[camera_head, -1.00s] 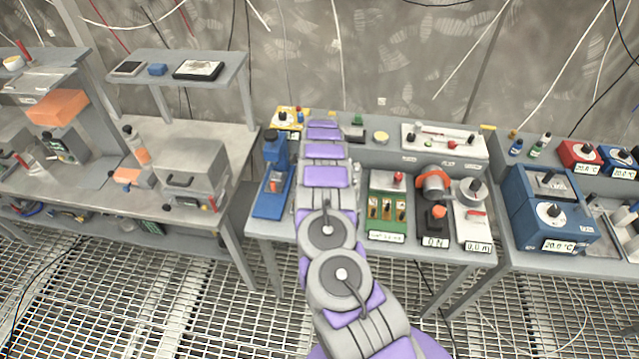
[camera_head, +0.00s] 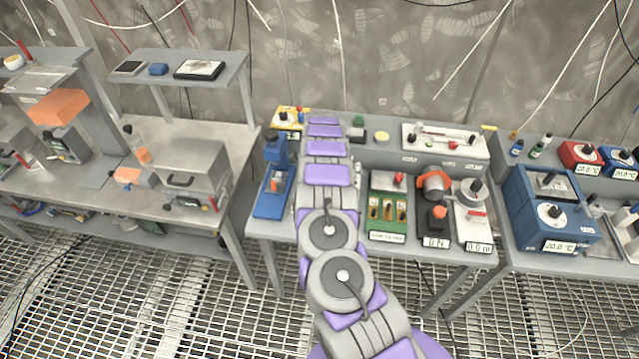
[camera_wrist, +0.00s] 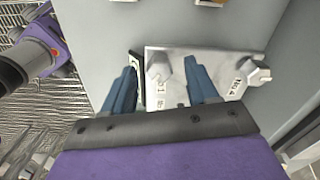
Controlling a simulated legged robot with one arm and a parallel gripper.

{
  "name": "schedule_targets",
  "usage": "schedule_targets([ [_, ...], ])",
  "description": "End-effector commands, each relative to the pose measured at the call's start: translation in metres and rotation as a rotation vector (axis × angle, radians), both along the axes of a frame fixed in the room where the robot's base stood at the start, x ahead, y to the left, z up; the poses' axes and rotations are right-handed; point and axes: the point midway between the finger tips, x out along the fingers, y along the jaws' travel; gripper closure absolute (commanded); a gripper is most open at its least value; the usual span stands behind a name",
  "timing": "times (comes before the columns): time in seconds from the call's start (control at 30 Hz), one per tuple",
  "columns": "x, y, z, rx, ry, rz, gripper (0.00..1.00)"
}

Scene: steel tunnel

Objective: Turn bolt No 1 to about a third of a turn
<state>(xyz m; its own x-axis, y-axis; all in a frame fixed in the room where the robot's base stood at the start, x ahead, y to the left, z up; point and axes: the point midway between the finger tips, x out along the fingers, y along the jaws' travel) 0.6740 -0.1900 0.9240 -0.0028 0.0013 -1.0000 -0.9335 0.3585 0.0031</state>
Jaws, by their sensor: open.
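In the wrist view, a pale metal plate (camera_wrist: 215,62) carries two grey hex-headed bolts. One bolt (camera_wrist: 158,66) stands at the plate's left part, with a small, partly readable label below it. The other bolt (camera_wrist: 257,74) is at the right end, with its own small label. My gripper (camera_wrist: 161,70) is open. Its two dark blue fingers lie left and right of the left bolt in the picture, with gaps on both sides. I cannot tell how deep the fingers reach around it. In the head view my arm hides the gripper and the plate.
A blue press-like device (camera_head: 272,190) stands left of my arm. A green box (camera_head: 388,212) and an orange-topped device (camera_head: 434,190) stand right of it. A dark edge borders the wrist view's right side. Bare grey surface (camera_wrist: 90,40) lies left of the plate.

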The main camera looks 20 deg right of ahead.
Motion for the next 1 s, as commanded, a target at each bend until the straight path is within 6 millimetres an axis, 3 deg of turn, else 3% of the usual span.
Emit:
schedule_targets([
  [0.6, 0.003, -0.001, 0.131, -0.001, -0.005, 0.0, 0.42],
  [0.8, 0.003, -0.001, 0.154, -0.001, -0.005, 0.001, 0.42],
  [1.0, 0.002, 0.0, 0.16, 0.001, -0.001, 0.0, 0.42],
])
